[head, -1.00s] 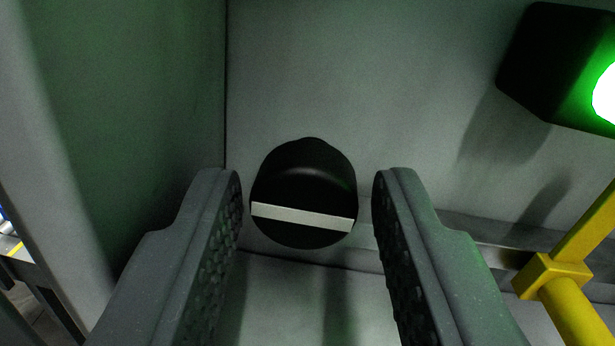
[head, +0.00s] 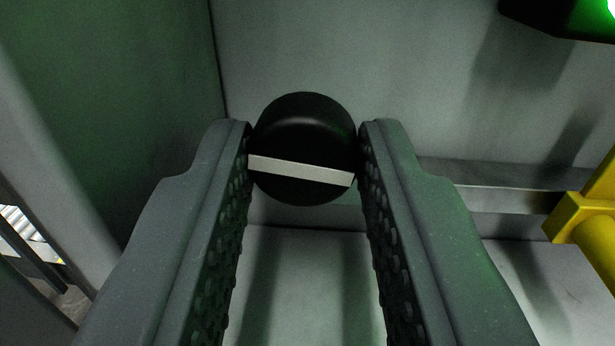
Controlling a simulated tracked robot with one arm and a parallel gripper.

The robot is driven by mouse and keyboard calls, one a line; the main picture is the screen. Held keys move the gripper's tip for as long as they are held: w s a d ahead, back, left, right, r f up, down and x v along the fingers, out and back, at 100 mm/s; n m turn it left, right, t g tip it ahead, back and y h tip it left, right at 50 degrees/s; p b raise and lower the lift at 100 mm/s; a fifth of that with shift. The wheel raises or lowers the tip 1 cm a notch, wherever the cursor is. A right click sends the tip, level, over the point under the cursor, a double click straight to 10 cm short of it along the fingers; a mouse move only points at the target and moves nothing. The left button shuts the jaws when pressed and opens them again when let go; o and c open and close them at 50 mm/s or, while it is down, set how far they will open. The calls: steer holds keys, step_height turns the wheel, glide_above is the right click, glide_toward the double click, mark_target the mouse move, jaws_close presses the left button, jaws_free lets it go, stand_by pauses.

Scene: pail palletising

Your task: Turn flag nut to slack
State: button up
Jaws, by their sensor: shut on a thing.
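The flag nut (head: 305,125) is a round black knob with a pale bar (head: 300,170) across its face. The bar lies nearly level, its right end a little lower. My gripper (head: 306,145) is shut on the knob, one ribbed grey finger against each side near the fingertips. Whatever is behind the knob is hidden by it.
A grey wall panel (head: 400,80) stands behind the knob, and a greenish side panel (head: 110,70) is close on the left. A yellow bar with a collar (head: 580,217) is at the right edge. A dark box with a green light (head: 560,18) is at the upper right. A metal rail (head: 490,185) runs along the right.

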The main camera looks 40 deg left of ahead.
steer(key=m+b, duration=0.2)
steer(key=m, duration=0.3)
steer(key=shift+r+m+t+b, duration=0.1)
steer(key=shift+m+t+b, duration=0.2)
steer(key=shift+m+b, duration=0.1)
steer(key=shift+d, duration=0.1)
stand_by(0.3)
steer(key=o, duration=0.7)
steer(key=shift+w, duration=0.1)
steer(key=b+v, duration=0.2)
steer(key=v, duration=1.1)
steer(key=shift+s+d, duration=0.15)
steer(key=shift+s, duration=0.25)
